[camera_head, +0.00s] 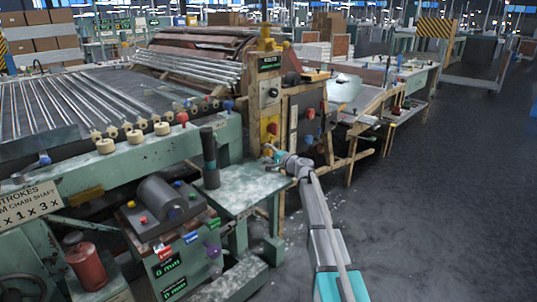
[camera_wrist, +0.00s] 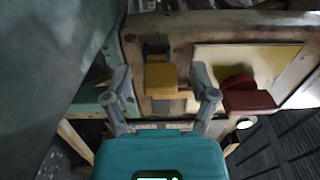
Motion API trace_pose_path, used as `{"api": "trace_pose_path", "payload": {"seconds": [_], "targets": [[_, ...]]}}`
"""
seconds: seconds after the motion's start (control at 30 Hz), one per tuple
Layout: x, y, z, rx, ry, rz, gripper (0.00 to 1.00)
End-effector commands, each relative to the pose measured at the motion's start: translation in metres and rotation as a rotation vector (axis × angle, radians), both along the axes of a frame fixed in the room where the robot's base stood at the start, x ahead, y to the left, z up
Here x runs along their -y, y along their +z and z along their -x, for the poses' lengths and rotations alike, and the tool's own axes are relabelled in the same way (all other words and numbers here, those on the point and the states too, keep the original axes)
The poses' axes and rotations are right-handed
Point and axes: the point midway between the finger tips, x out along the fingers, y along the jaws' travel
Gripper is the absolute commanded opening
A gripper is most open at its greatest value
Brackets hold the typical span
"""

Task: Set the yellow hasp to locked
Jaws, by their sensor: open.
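The yellow hasp (camera_wrist: 160,78) is a small yellow block on a worn, light-coloured panel in the wrist view. My gripper (camera_wrist: 161,70) is open, with one finger on each side of the yellow block and a gap on both sides. In the head view my gripper (camera_head: 270,153) is at the panel's lower front. I cannot tell how deep the fingers reach or the hasp's setting.
A dark red handle (camera_wrist: 250,100) sits close to the right finger. A green-topped bench (camera_head: 245,185) with a dark upright cylinder (camera_head: 210,158) stands left of my arm. A wooden-framed cabinet with red and blue knobs (camera_head: 309,139) is right of the panel. Open floor (camera_head: 450,190) lies right.

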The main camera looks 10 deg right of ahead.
Motion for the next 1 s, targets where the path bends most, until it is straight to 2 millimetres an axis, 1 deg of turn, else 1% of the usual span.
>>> {"api": "trace_pose_path", "payload": {"seconds": [0.03,0.07,0.1,0.17,0.2,0.27,0.3,0.43,0.67,0.83,0.9,1.0], "targets": [[0.000,0.000,0.000,0.000,0.000,0.000,0.74],[0.000,0.000,0.000,0.000,0.000,0.000,0.69],[0.000,0.000,0.000,0.000,0.000,0.000,0.61],[0.000,0.000,0.000,0.000,0.000,0.000,0.50],[0.001,0.000,0.000,0.000,0.000,0.000,0.43],[0.001,0.000,0.000,0.000,-0.001,0.000,0.32],[0.001,0.000,0.000,0.000,-0.001,0.000,0.24],[0.001,0.000,0.000,0.000,-0.001,0.000,0.00],[0.004,0.000,-0.002,0.000,-0.002,0.000,0.00],[0.019,0.000,-0.015,0.000,-0.003,0.000,0.00],[0.023,0.000,-0.017,0.000,-0.002,0.000,0.00],[0.025,0.000,-0.018,0.000,-0.003,0.000,0.00]]}}
